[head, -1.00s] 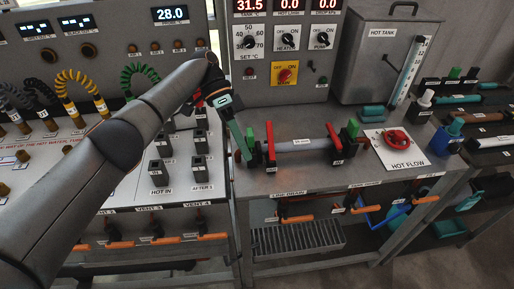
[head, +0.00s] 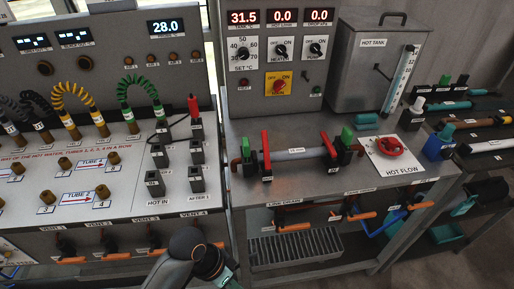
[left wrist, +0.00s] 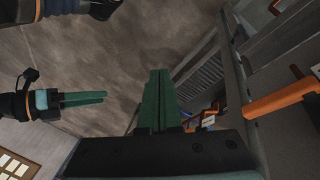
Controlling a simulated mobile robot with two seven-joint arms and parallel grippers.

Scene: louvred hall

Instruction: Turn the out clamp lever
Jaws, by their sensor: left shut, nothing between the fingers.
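Two pipe clamps hold a grey pipe (head: 297,153) on the right bench in the head view. The right-hand clamp (head: 346,156) has a raised red lever (head: 328,144) and a green lever (head: 347,134). The left-hand clamp (head: 247,168) has a raised red lever (head: 266,142) and a green lever (head: 245,148). Their small labels are too blurred to read surely. My left gripper (head: 230,281) is low at the front edge, well away from both clamps. In the left wrist view its green fingers (left wrist: 158,98) are together and empty. My right gripper (left wrist: 84,99) shows at left there, its finger gap unclear.
Orange-handled valves (head: 294,228) hang below the bench. Black sockets (head: 196,152) are at left, one with a red plug (head: 193,104). Space above the pipe is clear.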

